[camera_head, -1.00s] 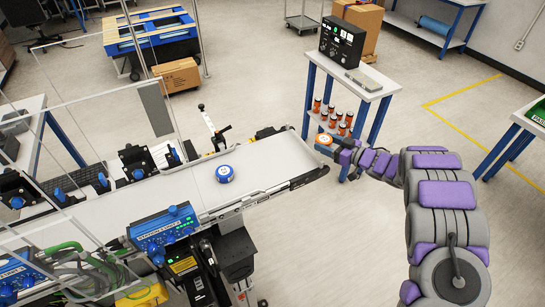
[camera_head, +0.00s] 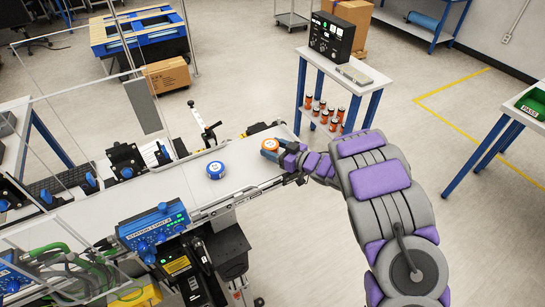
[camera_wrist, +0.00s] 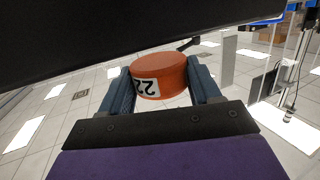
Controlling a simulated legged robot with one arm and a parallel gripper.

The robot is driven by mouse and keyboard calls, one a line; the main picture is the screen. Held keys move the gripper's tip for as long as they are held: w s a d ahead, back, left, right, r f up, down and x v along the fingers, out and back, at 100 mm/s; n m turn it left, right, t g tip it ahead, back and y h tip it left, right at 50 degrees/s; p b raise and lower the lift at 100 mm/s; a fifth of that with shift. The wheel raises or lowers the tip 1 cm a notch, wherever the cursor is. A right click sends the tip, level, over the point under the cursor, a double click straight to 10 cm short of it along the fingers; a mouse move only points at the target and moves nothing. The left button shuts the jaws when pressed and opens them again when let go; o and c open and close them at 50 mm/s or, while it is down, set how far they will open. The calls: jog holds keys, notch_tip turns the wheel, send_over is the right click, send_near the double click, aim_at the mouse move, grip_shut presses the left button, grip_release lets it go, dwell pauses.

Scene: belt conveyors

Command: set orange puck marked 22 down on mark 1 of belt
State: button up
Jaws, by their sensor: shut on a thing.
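The orange puck (camera_head: 270,145) is held in my gripper (camera_head: 278,152) over the right end of the white belt (camera_head: 195,192). In the wrist view the orange puck (camera_wrist: 162,76) sits between the two fingers of my gripper (camera_wrist: 162,85), and its label reads 22 upside down in the picture. Whether the puck touches the belt, I cannot tell. A blue puck (camera_head: 216,169) with a white label lies on the belt to the left of my gripper. I cannot make out any number mark on the belt.
A blue control box (camera_head: 155,228) lines the belt's near side. A lever post (camera_head: 207,128) and black devices (camera_head: 125,160) stand along the far side. Behind the belt's right end is a shelf cart (camera_head: 350,75) with several orange cylinders (camera_head: 328,113). Clear panels cover the left part.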

jog(key=shift+d+f, duration=0.25)
jog(key=shift+d, duration=0.1)
jog(key=shift+d+f+b, duration=0.25)
jog(key=shift+f+b, duration=0.15)
jog(key=shift+f, duration=0.7)
jog(key=shift+a+f, duration=0.1)
jog(key=shift+f, duration=0.25)
jog(key=shift+a, duration=0.75)
jog(key=o, duration=0.6)
jog(key=shift+f, duration=0.15)
jog(key=o, duration=0.5)
jog(key=shift+d, duration=0.7)
jog(key=shift+s+a+r, duration=0.1)
jog(key=shift+r, duration=0.1)
